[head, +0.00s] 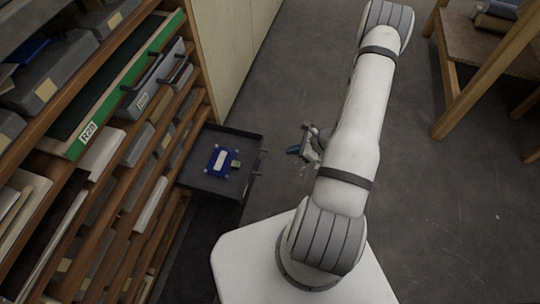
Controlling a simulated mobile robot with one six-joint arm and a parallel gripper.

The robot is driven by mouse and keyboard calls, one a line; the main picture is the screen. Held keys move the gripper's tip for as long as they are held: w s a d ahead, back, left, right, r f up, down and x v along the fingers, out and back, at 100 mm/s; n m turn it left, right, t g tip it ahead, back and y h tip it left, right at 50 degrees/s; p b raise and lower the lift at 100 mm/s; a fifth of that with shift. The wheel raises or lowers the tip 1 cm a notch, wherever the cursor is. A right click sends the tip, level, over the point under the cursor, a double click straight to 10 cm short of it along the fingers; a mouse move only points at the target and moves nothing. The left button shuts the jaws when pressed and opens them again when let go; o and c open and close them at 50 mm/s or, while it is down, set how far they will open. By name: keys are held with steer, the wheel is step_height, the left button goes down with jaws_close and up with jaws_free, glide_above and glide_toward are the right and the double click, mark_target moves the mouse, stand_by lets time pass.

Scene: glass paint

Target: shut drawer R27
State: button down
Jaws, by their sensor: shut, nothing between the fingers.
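A dark grey drawer (216,190) is pulled out of the lower part of the wooden rack, with its front and handle (262,161) facing right. Its label does not show, so I cannot read whether it is R27. A blue item (221,161) with a pale label lies in it. My gripper (296,151) is shut and empty, to the right of the drawer's handle and apart from it in the picture. My arm hides part of the gripper's wrist.
A green-fronted drawer (120,88) labelled R28 sticks out higher up, with grey handled fronts beside it. The wooden rack (203,62) fills the left. A wooden table (460,50) stands at upper right. The grey floor (440,210) between is clear.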

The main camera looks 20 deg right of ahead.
steer(key=b, duration=0.3)
glide_toward(257, 156)
steer(key=f, duration=0.3)
steer(key=shift+s+d+f, duration=0.15)
steer(key=shift+d+f, duration=0.15)
steer(key=shift+f, duration=0.1)
steer(key=w+a, duration=0.1)
steer(key=w+a+b, duration=0.1)
steer(key=shift+a+f, duration=0.15)
steer(key=shift+a, duration=0.25)
steer(key=shift+w+a, duration=0.4)
steer(key=shift+a, duration=0.05)
